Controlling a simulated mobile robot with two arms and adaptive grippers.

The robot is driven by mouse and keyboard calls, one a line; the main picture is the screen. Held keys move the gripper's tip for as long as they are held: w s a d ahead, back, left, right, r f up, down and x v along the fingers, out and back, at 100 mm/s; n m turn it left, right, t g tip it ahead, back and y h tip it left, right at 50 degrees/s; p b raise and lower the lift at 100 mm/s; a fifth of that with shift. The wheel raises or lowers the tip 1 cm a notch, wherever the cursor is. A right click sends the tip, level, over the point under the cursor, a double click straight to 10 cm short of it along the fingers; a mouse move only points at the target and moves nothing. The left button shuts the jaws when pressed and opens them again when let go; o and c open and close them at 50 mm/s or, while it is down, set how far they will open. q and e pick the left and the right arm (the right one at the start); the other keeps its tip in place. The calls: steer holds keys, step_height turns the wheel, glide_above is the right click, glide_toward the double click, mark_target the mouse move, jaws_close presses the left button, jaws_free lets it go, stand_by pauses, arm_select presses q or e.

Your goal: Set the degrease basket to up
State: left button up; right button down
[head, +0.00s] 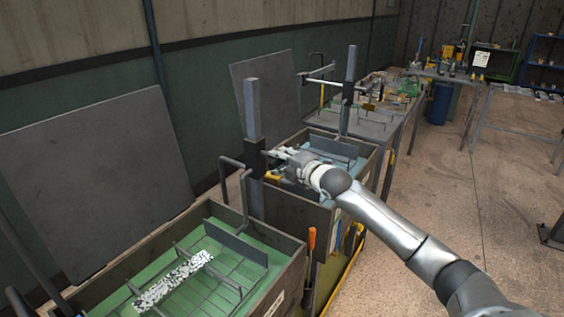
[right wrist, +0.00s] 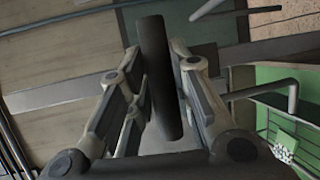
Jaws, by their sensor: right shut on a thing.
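A wire basket (head: 195,275) sits low in a near tank of green liquid (head: 118,297), with a white speckled piece on it. Its bent rod (head: 244,215) joins a dark slider (head: 254,160) low on an upright grey post (head: 252,105). My right gripper (head: 274,157) is at this slider. In the right wrist view, its fingers are shut on a dark round bar, the handle (right wrist: 157,80). The green tank shows at the right there (right wrist: 275,110). I cannot read which tank is for degreasing. My left gripper is not in view.
A second tank (head: 352,180) with bluish liquid stands just behind, with its own post (head: 350,92) and raised arm. An orange-handled tool (head: 311,240) is at the near tank's right corner. Workbenches (head: 385,120) stand further back. The floor at right is clear.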

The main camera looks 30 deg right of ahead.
steer(key=shift+d+r, duration=0.1)
steer(key=shift+r, duration=0.85)
steer(key=c, duration=1.3)
jaws_free()
steer(key=shift+w, duration=0.1)
steer(key=shift+f, duration=0.15)
steer(key=shift+s+f, duration=0.1)
steer(key=shift+s, duration=0.4)
steer(key=s, duration=0.3)
steer(key=s+r, duration=0.1)
steer(key=s, duration=0.3)
steer(key=s+r, duration=0.1)
steer(key=s, duration=0.3)
steer(key=shift+r, duration=0.2)
steer(key=shift+f, duration=0.1)
